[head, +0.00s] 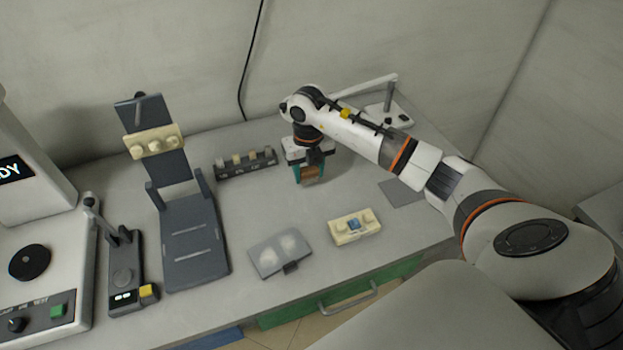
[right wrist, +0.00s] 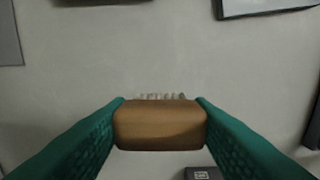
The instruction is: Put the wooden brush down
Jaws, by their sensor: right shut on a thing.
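The wooden brush (right wrist: 160,126) is a brown block with pale bristles showing at its far edge in the right wrist view. My right gripper (right wrist: 160,130) is shut on it, with a green finger pressed on each side. In the head view the right gripper (head: 309,174) points down over the back middle of the table, and a bit of the brown brush (head: 311,172) shows between its fingers. I cannot tell whether the brush touches the table. My left gripper is not in view.
A dark rack with several pegs (head: 246,164) stands left of the gripper. A flat grey square (head: 402,193) lies to the right. The table (head: 320,205) between them is bare.

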